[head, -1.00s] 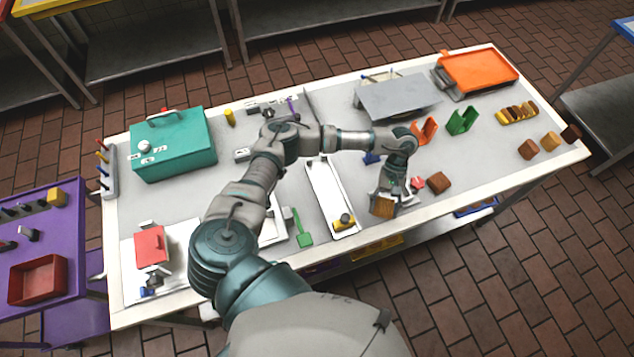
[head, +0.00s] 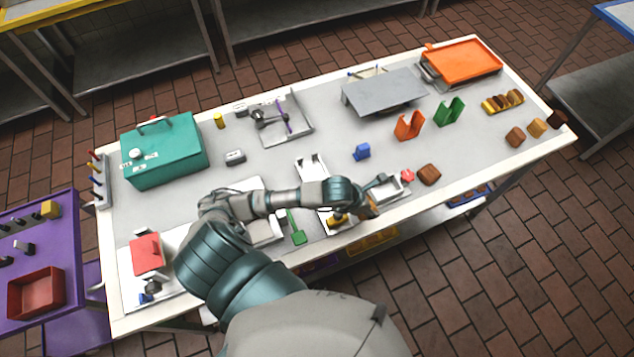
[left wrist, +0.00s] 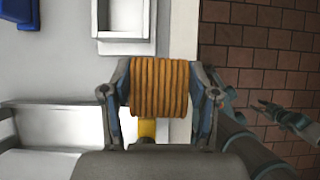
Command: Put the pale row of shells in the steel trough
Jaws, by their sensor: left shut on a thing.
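My left gripper (head: 368,207) is shut on a ridged tan-orange row of shells (left wrist: 160,88), held crosswise between its two fingers. In the head view the row (head: 371,211) is mostly hidden by the gripper. In the left wrist view a pale trough wall (left wrist: 55,115) shows at lower left, beside the gripper. A yellow part (left wrist: 147,128) shows just below the held row; I cannot tell whether they touch. My right gripper (left wrist: 285,118) appears small over the floor, its jaw state unclear.
A small pale tray (head: 398,186) and a brown block (head: 429,174) are right of the gripper. A blue piece (head: 362,152), an orange holder (head: 408,126) and a green holder (head: 448,111) stand farther back. The table's front edge is close.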

